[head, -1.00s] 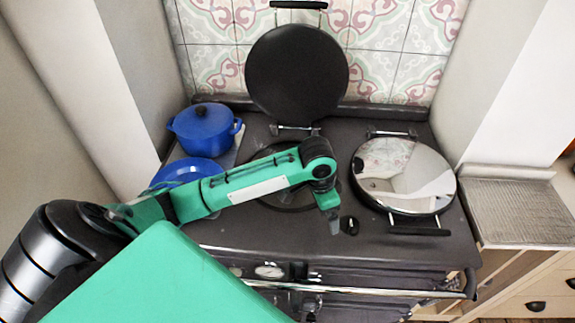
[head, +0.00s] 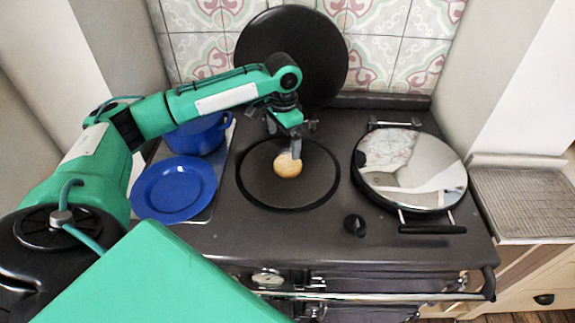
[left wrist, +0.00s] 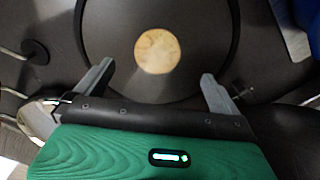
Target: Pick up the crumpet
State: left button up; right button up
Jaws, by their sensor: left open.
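The crumpet (head: 287,166) is a small round golden-brown disc lying on the dark round hotplate (head: 262,188) of the stove. In the left wrist view the crumpet (left wrist: 158,51) shows whole, ahead of the fingertips and between their lines. My left gripper (head: 296,150) is above the far part of the hotplate, at the crumpet, and one finger overlaps its edge in the head view. In the left wrist view my left gripper (left wrist: 158,75) has its fingers wide apart with nothing between them. My right gripper is not in view.
The raised black lid (head: 300,45) stands behind the hotplate. A shut shiny lid (head: 410,170) covers the right hotplate. A blue plate (head: 174,190) and a blue pot (head: 200,136) are at the left. A small dark knob-like object (head: 355,225) is at the front.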

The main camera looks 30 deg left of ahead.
aim_at(287, 164)
pick_arm(q)
notch_tip(287, 164, down, 4)
jog(key=shift+r, duration=0.1)
jog(key=shift+w+d+f+p, duration=0.1)
jog(key=shift+d+f+p, duration=0.05)
jog(key=shift+f+p, duration=0.35)
jog(key=f, duration=0.2)
jog(key=f+p, duration=0.1)
jog(key=shift+w+d+f, duration=0.2)
jog(key=shift+w+f, duration=0.1)
jog(key=shift+f, duration=0.5)
jog(key=shift+c, duration=0.2)
jog(key=c, duration=0.7)
jog(key=shift+c, duration=0.5)
